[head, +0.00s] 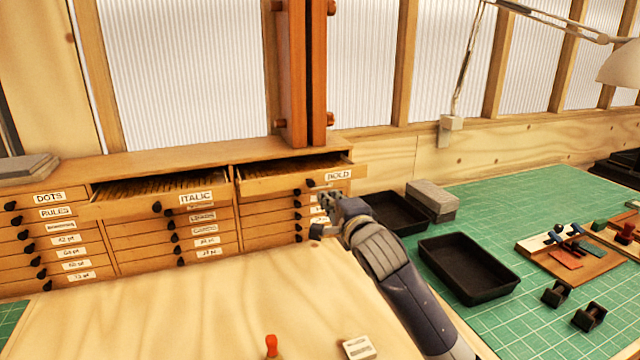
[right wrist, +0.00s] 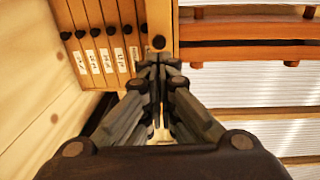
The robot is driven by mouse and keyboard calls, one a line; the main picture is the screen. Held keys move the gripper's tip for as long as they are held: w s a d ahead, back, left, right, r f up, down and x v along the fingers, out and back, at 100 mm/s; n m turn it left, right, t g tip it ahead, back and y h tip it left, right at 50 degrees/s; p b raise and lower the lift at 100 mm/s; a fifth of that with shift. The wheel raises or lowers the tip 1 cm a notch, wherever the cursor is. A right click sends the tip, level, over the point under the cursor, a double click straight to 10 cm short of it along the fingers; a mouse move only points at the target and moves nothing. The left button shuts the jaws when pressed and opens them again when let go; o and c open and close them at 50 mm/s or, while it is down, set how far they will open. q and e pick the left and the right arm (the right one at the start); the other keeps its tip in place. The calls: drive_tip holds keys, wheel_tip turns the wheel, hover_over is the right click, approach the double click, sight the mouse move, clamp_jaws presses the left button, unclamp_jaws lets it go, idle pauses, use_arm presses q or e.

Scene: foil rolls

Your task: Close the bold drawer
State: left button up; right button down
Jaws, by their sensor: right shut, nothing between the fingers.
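The bold drawer (head: 290,184) is the top drawer of the right column in the wooden cabinet, with a BOLD label at its right end. It stands pulled out, and its inside shows over the front. My right gripper (head: 324,208) is shut and empty, just below and in front of the right part of that drawer front. In the right wrist view its closed fingers (right wrist: 160,72) point at a wooden drawer front (right wrist: 160,18) with a dark knob close by their tips. I cannot tell whether they touch it. My left gripper is not in view.
The italic drawer (head: 150,203), left of the bold one, also stands pulled out. Other drawers look shut. Black trays (head: 470,268) and a grey block (head: 432,200) lie on the green mat (head: 520,200) to the right. The wooden worktop (head: 200,310) in front is mostly clear.

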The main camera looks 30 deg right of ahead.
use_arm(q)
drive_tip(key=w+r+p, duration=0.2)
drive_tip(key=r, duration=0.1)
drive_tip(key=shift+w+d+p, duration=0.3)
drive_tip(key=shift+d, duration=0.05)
use_arm(e)
drive_tip(key=x, duration=0.7)
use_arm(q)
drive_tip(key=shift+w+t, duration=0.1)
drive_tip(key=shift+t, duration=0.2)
use_arm(e)
drive_tip(key=shift+w, duration=0.2)
